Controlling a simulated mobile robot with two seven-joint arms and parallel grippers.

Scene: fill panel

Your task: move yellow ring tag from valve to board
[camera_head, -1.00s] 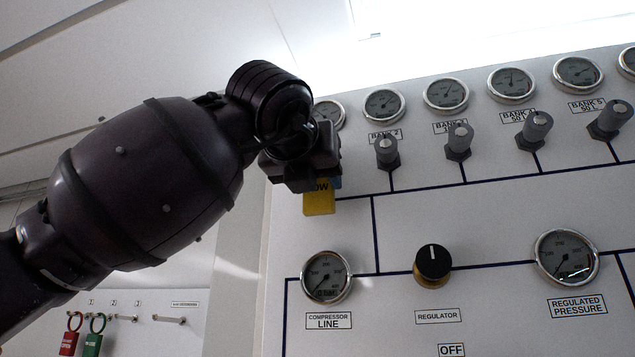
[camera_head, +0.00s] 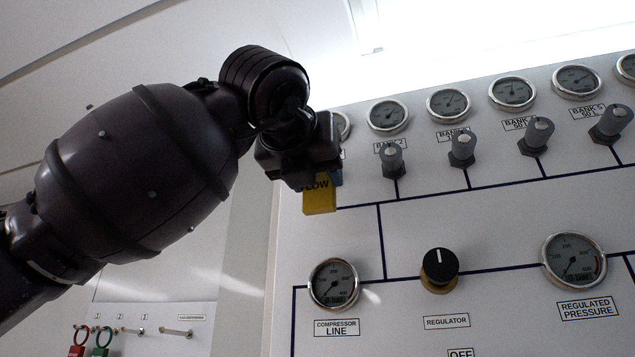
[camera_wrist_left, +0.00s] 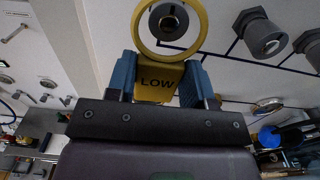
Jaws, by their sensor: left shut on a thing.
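The yellow ring tag (camera_head: 319,196), marked LOW, hangs below my left gripper (camera_head: 318,178) in the head view. In the left wrist view, the blue fingers of my left gripper (camera_wrist_left: 160,75) are shut on the tag's flat body (camera_wrist_left: 158,84). Its ring (camera_wrist_left: 139,28) encircles the grey valve knob (camera_wrist_left: 169,22) in that view; I cannot tell whether it is still around the stem or in front of it. My gripper hides this valve in the head view. The board (camera_head: 180,347) is at lower left, with small pegs. My right gripper is not in view.
A red tag (camera_head: 77,351) and a green tag (camera_head: 101,352) hang on the board's left pegs; pegs to their right look bare. Several grey valves, such as one (camera_head: 393,160), stick out of the panel right of my gripper. A regulator knob (camera_head: 439,268) protrudes lower down.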

